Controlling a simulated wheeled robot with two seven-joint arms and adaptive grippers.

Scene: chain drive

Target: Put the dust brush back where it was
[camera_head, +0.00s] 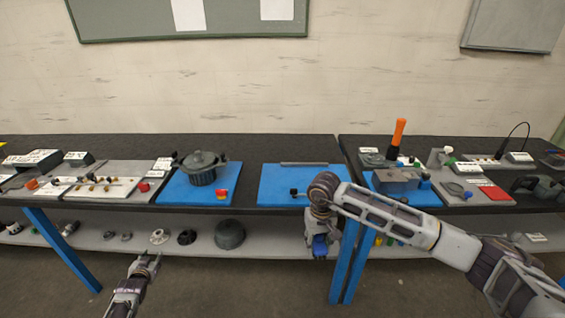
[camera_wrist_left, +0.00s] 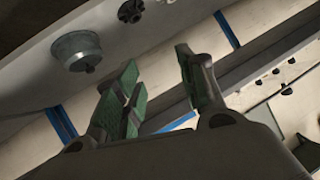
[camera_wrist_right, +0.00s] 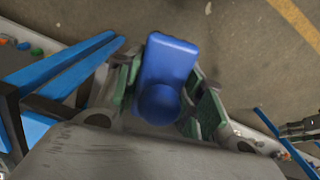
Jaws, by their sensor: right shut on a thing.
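My right gripper (camera_head: 320,240) is shut on a blue object, seemingly the dust brush (camera_wrist_right: 168,62), in front of the bench and above the floor. In the right wrist view it has a rounded blue end (camera_wrist_right: 158,103) between the green finger pads and a flat blue block beyond; no bristles show. It also shows as a small blue patch in the head view (camera_head: 320,246). My left gripper (camera_head: 145,264) is open and empty in front of the lower shelf; its spread green-padded fingers (camera_wrist_left: 158,92) show in the left wrist view.
The dark bench top (camera_head: 250,147) carries blue mats (camera_head: 278,185), a round grey housing (camera_head: 202,167), an orange-handled tool (camera_head: 398,135) and several small parts. The lower shelf (camera_head: 270,247) holds a dark grey cylinder (camera_head: 230,235). Blue bench legs (camera_head: 352,262) stand close beside my right gripper.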

